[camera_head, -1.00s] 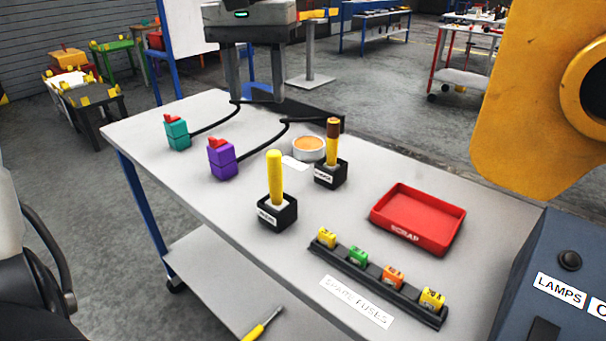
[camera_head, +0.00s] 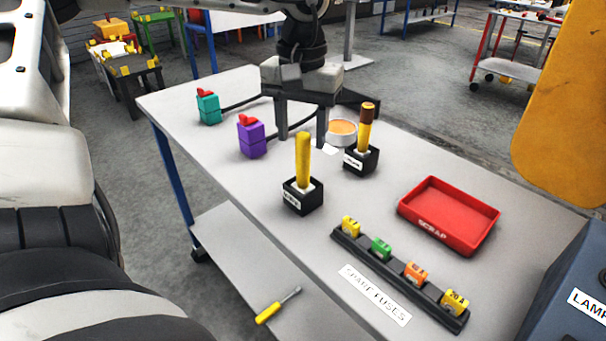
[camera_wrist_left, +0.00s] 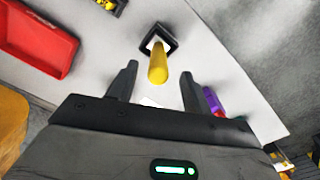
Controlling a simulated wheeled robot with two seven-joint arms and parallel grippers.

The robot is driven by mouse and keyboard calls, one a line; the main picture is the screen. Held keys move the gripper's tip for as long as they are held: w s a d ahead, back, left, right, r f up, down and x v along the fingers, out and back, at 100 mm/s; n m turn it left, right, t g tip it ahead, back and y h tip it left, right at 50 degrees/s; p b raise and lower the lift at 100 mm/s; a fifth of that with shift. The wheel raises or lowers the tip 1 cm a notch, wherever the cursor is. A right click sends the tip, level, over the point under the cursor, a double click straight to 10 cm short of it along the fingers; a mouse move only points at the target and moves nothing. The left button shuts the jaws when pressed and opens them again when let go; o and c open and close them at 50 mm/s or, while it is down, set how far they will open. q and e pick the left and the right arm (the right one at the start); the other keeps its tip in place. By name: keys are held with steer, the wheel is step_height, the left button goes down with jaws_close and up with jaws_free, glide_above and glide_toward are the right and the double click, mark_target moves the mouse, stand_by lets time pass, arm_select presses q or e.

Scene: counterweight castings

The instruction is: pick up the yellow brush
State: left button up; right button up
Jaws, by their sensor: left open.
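The yellow brush (camera_head: 303,158) stands upright, handle up, in a small black labelled holder (camera_head: 301,198) on the grey table. My left gripper (camera_head: 302,130) is open and empty, fingers down, just behind the brush in the head view. In the left wrist view the brush (camera_wrist_left: 158,68) appears between and ahead of the two open fingers (camera_wrist_left: 159,75), with a gap on each side. Its lower end is hidden in the holder. My right gripper is not in view.
A second holder with a brown-topped yellow handle (camera_head: 365,125) stands close to the right. A round tin (camera_head: 341,133), a purple block (camera_head: 251,138), a teal block (camera_head: 208,107), a red scrap tray (camera_head: 449,214) and a fuse strip (camera_head: 398,272) surround it. A large yellow body (camera_head: 565,130) fills the right edge.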

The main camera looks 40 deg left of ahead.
mark_target(303, 171)
arm_select(q)
steer(key=shift+d+f, duration=0.1)
steer(key=shift+f, duration=1.8)
jaws_close()
steer(key=shift+r, duration=0.15)
